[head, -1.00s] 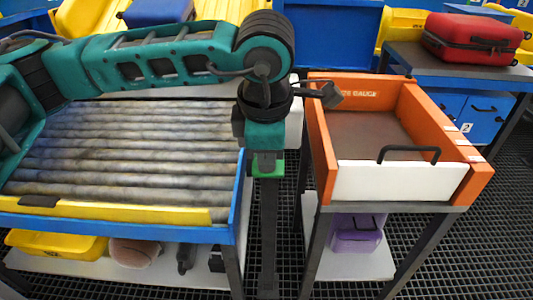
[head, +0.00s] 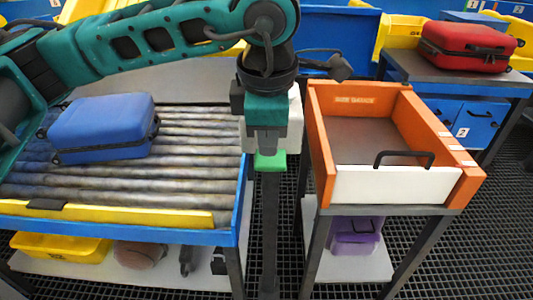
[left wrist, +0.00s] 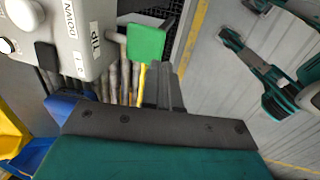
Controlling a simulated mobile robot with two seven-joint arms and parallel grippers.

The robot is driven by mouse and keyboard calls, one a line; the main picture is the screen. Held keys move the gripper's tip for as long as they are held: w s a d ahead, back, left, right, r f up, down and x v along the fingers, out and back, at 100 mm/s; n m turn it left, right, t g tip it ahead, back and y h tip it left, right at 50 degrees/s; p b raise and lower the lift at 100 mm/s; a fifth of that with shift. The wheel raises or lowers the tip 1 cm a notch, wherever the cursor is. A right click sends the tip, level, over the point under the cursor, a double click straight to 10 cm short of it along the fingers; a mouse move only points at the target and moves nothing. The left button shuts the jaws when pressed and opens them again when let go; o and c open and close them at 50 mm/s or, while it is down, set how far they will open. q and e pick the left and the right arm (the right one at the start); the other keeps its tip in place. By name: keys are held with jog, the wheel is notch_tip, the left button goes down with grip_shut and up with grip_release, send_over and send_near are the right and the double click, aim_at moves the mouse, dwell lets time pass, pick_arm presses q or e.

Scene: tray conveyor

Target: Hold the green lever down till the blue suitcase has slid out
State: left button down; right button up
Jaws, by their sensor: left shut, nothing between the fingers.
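The blue suitcase (head: 104,128) lies flat on the grey rollers of the conveyor (head: 190,172), at its left part. The green lever (head: 270,160) is on a dark post between the conveyor and the orange-sided box. My left gripper (head: 268,145) is shut and empty, pointing down just above the lever; whether it touches the lever is unclear. My right gripper is out of view.
The orange-sided box (head: 375,140) with a white front and black handle stands on a stand to the right. A red suitcase (head: 467,43) lies on a table behind it. The conveyor's yellow front edge (head: 120,214) is clear of the suitcase.

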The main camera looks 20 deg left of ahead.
pick_arm(q)
jog(key=v, duration=0.7)
jog(key=shift+r, duration=0.1)
